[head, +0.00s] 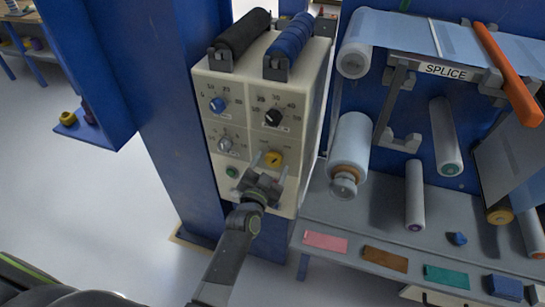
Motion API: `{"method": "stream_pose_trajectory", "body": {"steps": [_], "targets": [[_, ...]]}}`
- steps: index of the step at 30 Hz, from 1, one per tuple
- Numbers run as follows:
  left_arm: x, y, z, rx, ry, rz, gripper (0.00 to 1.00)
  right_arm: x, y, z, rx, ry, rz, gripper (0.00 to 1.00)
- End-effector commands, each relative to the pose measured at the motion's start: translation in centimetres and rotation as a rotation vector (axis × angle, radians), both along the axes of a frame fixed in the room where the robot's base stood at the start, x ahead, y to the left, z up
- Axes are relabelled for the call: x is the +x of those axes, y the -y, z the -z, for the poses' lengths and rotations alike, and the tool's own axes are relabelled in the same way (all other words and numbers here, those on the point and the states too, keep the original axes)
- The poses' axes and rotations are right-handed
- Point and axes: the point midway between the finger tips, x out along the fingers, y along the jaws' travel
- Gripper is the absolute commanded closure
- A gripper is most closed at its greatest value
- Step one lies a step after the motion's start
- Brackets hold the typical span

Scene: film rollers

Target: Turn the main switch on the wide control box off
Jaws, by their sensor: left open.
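The wide control box (312,135) is a cream box fixed at the blue post, its front facing me. Its panel carries a blue knob (217,104), a black knob (273,117), a grey knob (225,145) and a yellow rotary switch (274,158). A small green button (232,172) is at lower left. The labels are too small to read, so I cannot tell for sure which is the main switch. My left gripper (268,165) is open in front of the lower right panel, its fingertips around or just before the yellow switch; contact is unclear. My right gripper is out of view.
A black roller (242,36) and a blue roller (290,36) lie on top of the box. A SPLICE station (445,70) with film rollers and an orange bar (507,73) stands right. Floor at left is clear.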

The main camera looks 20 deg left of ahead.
Motion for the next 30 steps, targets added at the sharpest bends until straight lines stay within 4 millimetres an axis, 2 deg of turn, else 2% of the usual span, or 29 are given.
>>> {"method": "stream_pose_trajectory", "body": {"steps": [10, 21, 30], "targets": [[-0.04, 0.08, -0.01, -0.001, 0.000, 0.000, 0.32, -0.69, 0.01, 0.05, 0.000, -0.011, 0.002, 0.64], [-0.02, 0.07, -0.01, -0.001, 0.000, 0.000, 0.77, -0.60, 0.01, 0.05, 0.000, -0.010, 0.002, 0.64], [-0.01, 0.09, -0.02, -0.043, -0.001, 0.000, 0.77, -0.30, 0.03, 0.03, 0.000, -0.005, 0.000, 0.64]]}}
